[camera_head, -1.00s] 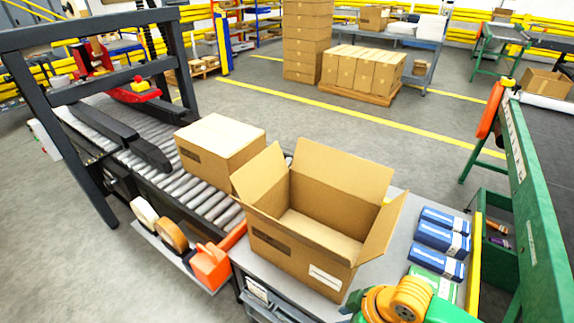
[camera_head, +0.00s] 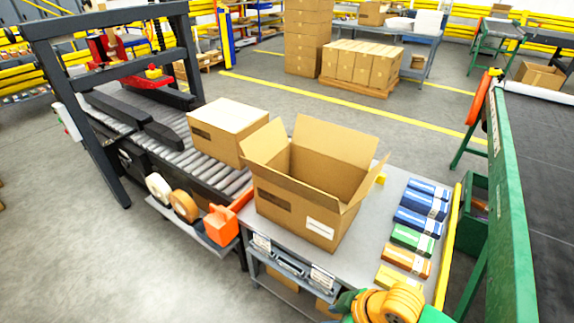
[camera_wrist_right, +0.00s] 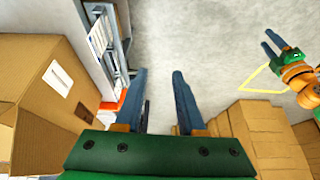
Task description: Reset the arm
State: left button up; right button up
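My right arm shows at the lower right edge of the head view, in green and orange. Its gripper (camera_wrist_right: 160,80) in the right wrist view has two blue fingers spread apart with nothing between them, only grey floor beyond. My left gripper (camera_wrist_right: 271,45) shows small at the right of the wrist view, with its blue fingers apart and empty. It is not seen in the head view. An open cardboard box (camera_head: 305,187) stands upright on the grey table (camera_head: 365,250), flaps up, with no contents visible. The box also shows at the left of the wrist view (camera_wrist_right: 40,125).
Several small blue, green, orange and yellow boxes (camera_head: 416,221) lie in a row on the table's right side. A closed carton (camera_head: 228,130) sits on the roller conveyor (camera_head: 190,165). A green frame (camera_head: 508,200) stands at right. Cartons (camera_wrist_right: 265,140) fill the wrist view's lower right.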

jog(key=s+d+m+h, duration=0.4)
jog(key=s+d+m, duration=0.3)
jog(key=s+m, duration=0.2)
notch_tip(320, 180, down, 21)
jog(key=s+b, duration=0.2)
jog(key=b, duration=0.2)
pick_arm(q)
notch_tip(320, 180, down, 6)
jog(key=b, duration=0.2)
jog(key=shift+w+f, duration=0.15)
jog(key=shift+w, duration=0.25)
pick_arm(e)
jog(key=s+d+f+g, duration=0.1)
jog(key=s+d+f, duration=0.1)
jog(key=s+f, duration=1)
jog(key=shift+f+g, duration=0.4)
jog(key=shift+f, duration=0.05)
